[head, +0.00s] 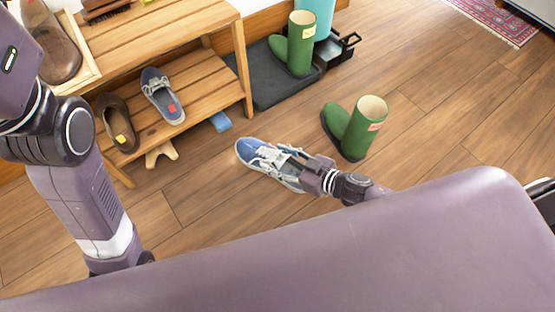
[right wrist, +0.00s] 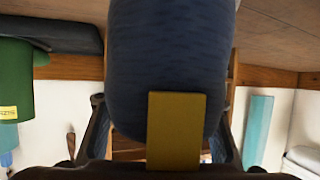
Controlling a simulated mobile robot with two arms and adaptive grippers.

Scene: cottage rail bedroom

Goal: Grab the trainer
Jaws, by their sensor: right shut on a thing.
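The trainer (head: 255,152) is blue with white laces and a pale sole. It is in the middle of the head view, at or just above the wood floor; I cannot tell whether it touches. My right gripper (head: 299,173) is shut on its near end. In the right wrist view, the dark blue trainer (right wrist: 172,60) fills the space between the fingers, with a yellow patch (right wrist: 175,130) facing the camera. My left arm is at the left of the head view, but its gripper is out of view.
A wooden shoe rack (head: 215,75) is at upper left, holding a blue boat shoe (head: 160,92) and brown shoes. Another green boot (head: 300,45) stands on a dark mat (head: 262,85). Floor at right is clear.

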